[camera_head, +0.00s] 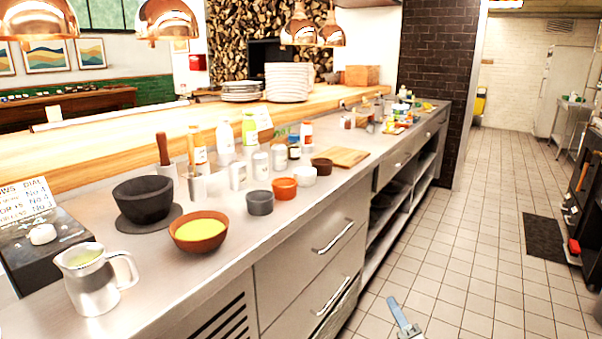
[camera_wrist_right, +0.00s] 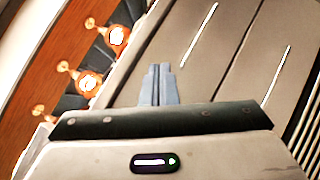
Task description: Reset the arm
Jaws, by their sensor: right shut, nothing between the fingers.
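My right gripper (camera_head: 393,303) shows low in the head view, out over the tiled floor and to the right of the counter drawers. It also shows in the right wrist view (camera_wrist_right: 158,70), with its two grey-blue fingers together and nothing between them. Its fingertips stand clear of the counter in the head view. My left gripper is not in view.
A steel counter (camera_head: 215,268) with drawers runs along the left. A steel jug (camera_head: 92,288), a dark bowl (camera_head: 143,200), an orange-brown bowl (camera_head: 198,243) and several bottles stand on it. The tiled floor (camera_head: 465,235) is open, with a dark mat (camera_head: 547,237) at right.

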